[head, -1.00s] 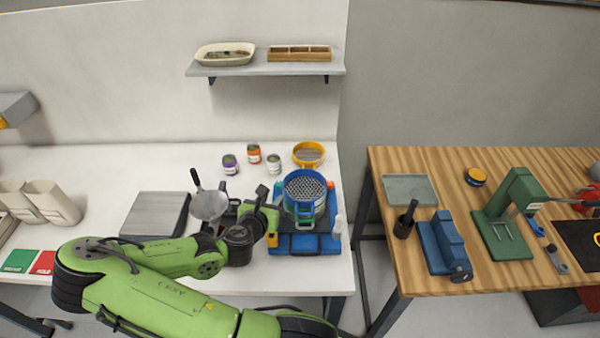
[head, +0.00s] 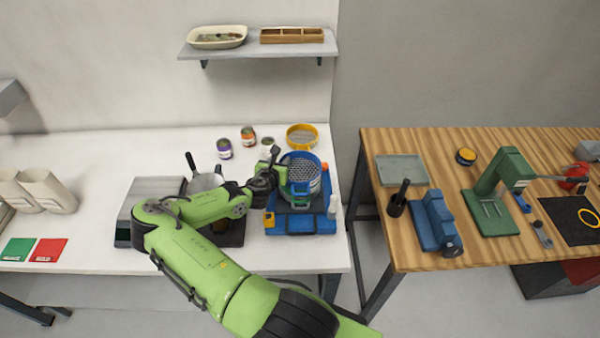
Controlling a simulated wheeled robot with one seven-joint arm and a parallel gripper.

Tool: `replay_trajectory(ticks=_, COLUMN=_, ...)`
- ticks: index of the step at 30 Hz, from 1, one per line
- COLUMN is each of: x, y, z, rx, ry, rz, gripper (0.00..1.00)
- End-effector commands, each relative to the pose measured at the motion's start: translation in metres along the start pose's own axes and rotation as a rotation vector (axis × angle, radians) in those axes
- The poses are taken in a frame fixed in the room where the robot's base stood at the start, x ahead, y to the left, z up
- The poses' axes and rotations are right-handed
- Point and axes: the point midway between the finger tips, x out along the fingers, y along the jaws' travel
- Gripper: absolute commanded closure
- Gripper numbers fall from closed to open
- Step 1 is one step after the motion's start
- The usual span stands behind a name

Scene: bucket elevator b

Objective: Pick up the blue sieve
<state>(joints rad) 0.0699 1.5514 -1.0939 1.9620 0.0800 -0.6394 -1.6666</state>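The blue sieve (head: 302,158) is a round blue-rimmed ring with a grey mesh. It sits on top of a blue-based machine (head: 298,222) at the right end of the white bench. My gripper (head: 276,165) is at the left side of the sieve, close to its rim and the machine. The fingers are small and dark here, and I cannot tell whether they touch the sieve or how far apart they are. My green arm hides part of the bench left of the machine.
A yellow sieve (head: 302,135) stands behind the machine, with several small cans (head: 248,136) to its left. A metal scoop (head: 204,181) and a grey scale (head: 150,197) are left of my wrist. A wooden table (head: 400,240) is farther right.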

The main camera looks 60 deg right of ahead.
Motion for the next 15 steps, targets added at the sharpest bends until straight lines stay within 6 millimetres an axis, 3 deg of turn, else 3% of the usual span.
replay_trajectory(ticks=2, x=-0.0003, y=0.0003, z=-0.0005, rx=0.0, ry=0.0, rz=0.001, gripper=0.65)
replay_trajectory(ticks=9, x=-0.0005, y=0.0004, z=-0.0008, rx=0.0, ry=0.001, rz=0.001, gripper=1.0)
replay_trajectory(ticks=15, x=-0.0006, y=0.0004, z=-0.001, rx=0.0, ry=0.001, rz=0.001, gripper=1.0)
